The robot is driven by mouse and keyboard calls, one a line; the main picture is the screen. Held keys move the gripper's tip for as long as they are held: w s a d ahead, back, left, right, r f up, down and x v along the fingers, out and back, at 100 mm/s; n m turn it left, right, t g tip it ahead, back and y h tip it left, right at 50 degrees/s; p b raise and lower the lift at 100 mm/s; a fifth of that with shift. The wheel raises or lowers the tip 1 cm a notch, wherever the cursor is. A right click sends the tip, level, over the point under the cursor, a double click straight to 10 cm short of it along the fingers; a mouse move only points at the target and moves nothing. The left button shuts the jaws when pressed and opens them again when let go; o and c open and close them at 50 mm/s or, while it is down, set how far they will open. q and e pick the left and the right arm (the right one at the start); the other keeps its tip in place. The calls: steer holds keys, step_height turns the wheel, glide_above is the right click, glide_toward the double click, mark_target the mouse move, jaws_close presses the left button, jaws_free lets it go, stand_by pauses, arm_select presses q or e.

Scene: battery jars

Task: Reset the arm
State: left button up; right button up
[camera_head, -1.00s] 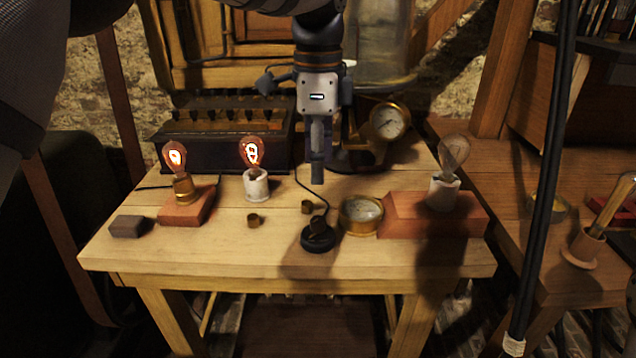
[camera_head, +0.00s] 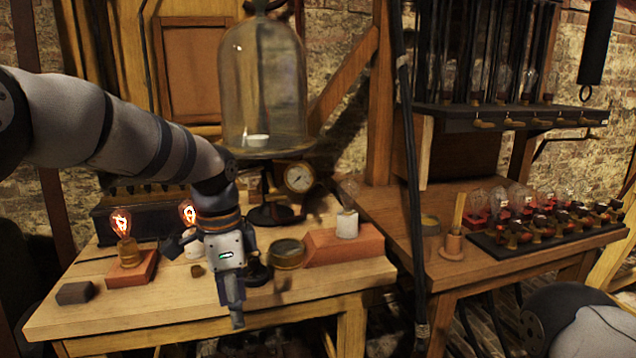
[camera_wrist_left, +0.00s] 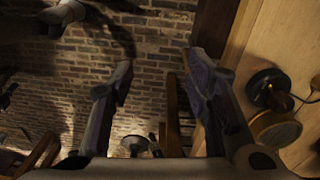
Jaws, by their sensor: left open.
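My left gripper (camera_head: 236,318) hangs pointing down over the front edge of the wooden table (camera_head: 200,316) in the head view. In the left wrist view my left gripper (camera_wrist_left: 160,85) has its two fingers spread apart with nothing between them. Beyond the fingers lies a brick surface, with the table top at the right. Part of my right arm shows at the lower right of the head view; its gripper is out of view.
A second table (camera_head: 470,268) at the right bears a rack of bulbs. A black cable (camera_head: 411,180) hangs between them.

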arm_select(q)
steer(key=s+f+n+g, duration=0.1)
steer(key=s+f+n, duration=0.25)
steer(key=f, duration=1.05)
steer(key=s+a+f+n+h, duration=0.1)
steer(key=s+a+f+n, duration=0.15)
steer(key=s+f, duration=0.95)
steer(key=s+a+n, duration=0.3)
steer(key=s+n, duration=0.1)
steer(key=s, duration=0.9)
steer(key=s+a+f+n+g+y, duration=0.1)
steer(key=s+a+n, duration=0.2)
steer(key=s, duration=1)
steer(key=shift+f+n+y, duration=0.15)
steer(key=shift+n+y, duration=0.15)
steer(key=shift+n, duration=0.3)
